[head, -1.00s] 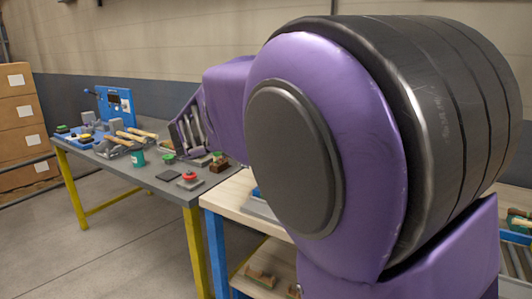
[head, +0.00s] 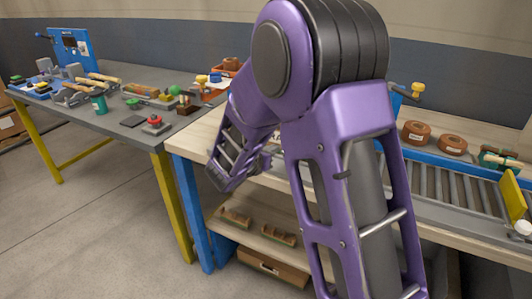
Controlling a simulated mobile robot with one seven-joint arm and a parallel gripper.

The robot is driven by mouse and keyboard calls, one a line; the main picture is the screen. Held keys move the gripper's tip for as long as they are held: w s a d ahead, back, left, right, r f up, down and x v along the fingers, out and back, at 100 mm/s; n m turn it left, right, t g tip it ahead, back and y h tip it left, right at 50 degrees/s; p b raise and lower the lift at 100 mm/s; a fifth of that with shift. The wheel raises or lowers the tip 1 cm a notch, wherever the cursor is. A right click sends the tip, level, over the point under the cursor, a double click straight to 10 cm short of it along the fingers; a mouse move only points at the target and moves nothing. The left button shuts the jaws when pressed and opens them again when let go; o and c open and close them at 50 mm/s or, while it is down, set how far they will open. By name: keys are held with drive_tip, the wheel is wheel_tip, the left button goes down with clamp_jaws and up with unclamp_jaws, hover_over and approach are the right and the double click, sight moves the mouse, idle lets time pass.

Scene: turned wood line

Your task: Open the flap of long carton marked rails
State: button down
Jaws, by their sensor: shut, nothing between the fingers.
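My purple arm fills the middle of the head view, and my gripper does not show clearly; its fingers are hidden beyond the arm's links. A long carton marked rails cannot be made out for sure. A small pale patch with dark marks shows in a gap behind my arm on the wooden bench (head: 207,135), too covered to read. No flap can be seen.
A brown box (head: 272,268) lies under the bench's lower shelf (head: 245,238). Right are a roller conveyor (head: 440,187), brown rolls (head: 416,132) and a yellow plate (head: 512,198). Left is a cluttered grey table (head: 135,132). The floor in front is clear.

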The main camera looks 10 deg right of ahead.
drive_tip(key=x, duration=0.3)
drive_tip(key=shift+w+r, duration=0.1)
drive_tip(key=shift+r, duration=0.2)
wheel_tip(320, 180, up, 3)
drive_tip(key=shift+f, duration=0.2)
drive_tip(key=shift+r+p, duration=0.3)
drive_tip(key=shift+r, duration=0.15)
